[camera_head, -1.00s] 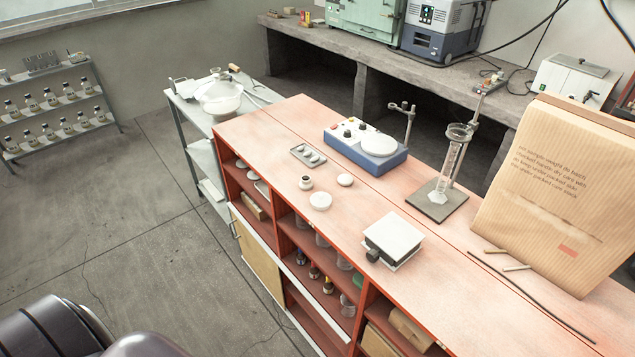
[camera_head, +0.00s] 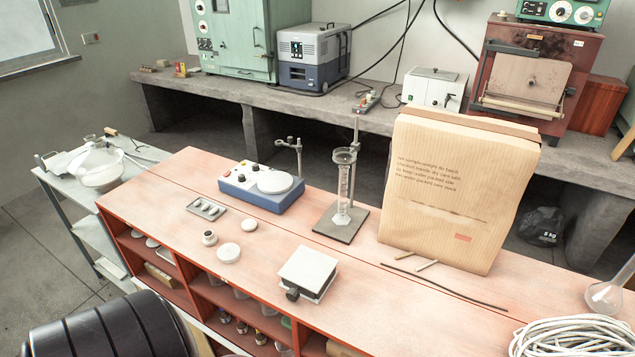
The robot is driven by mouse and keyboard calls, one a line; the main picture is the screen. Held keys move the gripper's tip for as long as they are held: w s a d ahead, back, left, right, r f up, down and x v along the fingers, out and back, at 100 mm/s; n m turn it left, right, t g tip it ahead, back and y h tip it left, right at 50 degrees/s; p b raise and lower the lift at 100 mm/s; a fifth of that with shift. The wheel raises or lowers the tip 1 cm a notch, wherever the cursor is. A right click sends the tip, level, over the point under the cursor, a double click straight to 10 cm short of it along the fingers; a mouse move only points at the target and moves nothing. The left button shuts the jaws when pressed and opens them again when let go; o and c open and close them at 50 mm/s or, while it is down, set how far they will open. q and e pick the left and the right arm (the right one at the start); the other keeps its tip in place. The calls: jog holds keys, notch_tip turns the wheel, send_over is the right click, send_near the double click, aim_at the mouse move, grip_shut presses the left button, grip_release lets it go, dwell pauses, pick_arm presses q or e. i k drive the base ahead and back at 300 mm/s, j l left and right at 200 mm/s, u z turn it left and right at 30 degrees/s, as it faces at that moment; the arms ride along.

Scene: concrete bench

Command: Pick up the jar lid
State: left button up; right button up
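Two small round white pieces lie on the red-topped bench, a flat disc (camera_head: 228,253) nearer the front edge and a rounder one (camera_head: 249,224) behind it to the right. Either could be the jar lid; I cannot tell which. A small open-mouthed jar (camera_head: 209,238) stands upright just left of them, apart from both. Neither of my grippers is in view.
A metal tray (camera_head: 207,209) with small pieces and a blue stirrer (camera_head: 262,187) stand behind. A white-topped block (camera_head: 307,272) is to the right, then a cylinder on a stand (camera_head: 344,190), a large paper bag (camera_head: 455,190) and coiled rope (camera_head: 573,336).

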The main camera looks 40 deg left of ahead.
aim_at(248, 225)
jog(key=k+j+z, duration=0.15)
jog(key=j+z, duration=0.2)
jog(key=j, duration=0.2)
jog(key=k+j+z, duration=0.2)
jog(key=j+z, duration=0.15)
jog(key=j, duration=0.15)
jog(key=k+j+z, duration=0.65)
jog(key=j, duration=0.2)
